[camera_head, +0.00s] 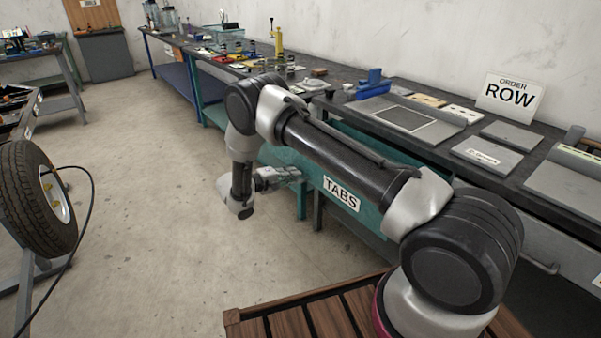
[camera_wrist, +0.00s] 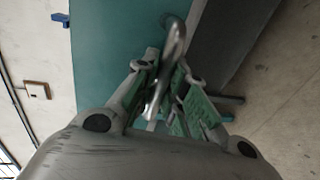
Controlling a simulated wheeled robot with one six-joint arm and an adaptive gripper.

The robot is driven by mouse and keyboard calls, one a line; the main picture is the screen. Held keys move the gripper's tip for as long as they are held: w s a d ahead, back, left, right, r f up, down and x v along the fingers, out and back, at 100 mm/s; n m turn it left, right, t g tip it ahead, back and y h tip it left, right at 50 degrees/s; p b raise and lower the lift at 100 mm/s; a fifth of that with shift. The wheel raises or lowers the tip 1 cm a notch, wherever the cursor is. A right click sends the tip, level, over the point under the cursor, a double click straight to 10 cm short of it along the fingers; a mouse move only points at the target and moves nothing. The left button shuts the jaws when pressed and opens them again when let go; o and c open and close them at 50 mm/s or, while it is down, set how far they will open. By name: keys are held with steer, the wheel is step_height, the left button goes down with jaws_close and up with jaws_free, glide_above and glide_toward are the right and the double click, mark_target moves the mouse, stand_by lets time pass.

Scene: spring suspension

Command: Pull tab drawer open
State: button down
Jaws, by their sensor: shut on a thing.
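The teal tab drawer front (camera_head: 372,222) carries a "TABS" label (camera_head: 341,194) and sits along the near side of the long bench. My arm crosses in front of it and hides part of it, so I cannot tell how far out it stands. In the wrist view the teal panel (camera_wrist: 110,50) fills the upper middle. A shiny curved metal handle (camera_wrist: 174,48) runs between my fingers. My gripper (camera_head: 290,176) is at the left part of the drawer front. In the wrist view my gripper (camera_wrist: 168,88) has its green-padded fingers shut on the handle.
The dark bench top (camera_head: 400,100) holds grey trays, a blue tool (camera_head: 372,82) and an "ORDER ROW" sign (camera_head: 510,97). A tyre (camera_head: 38,198) with a black cable stands at the left. The concrete floor (camera_head: 150,200) between is clear.

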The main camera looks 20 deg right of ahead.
steer(key=shift+s+a, duration=0.15)
steer(key=shift+a, duration=0.25)
steer(key=c, duration=1.5)
jaws_free()
steer(key=shift+o, duration=0.2)
steer(key=v, duration=1.2)
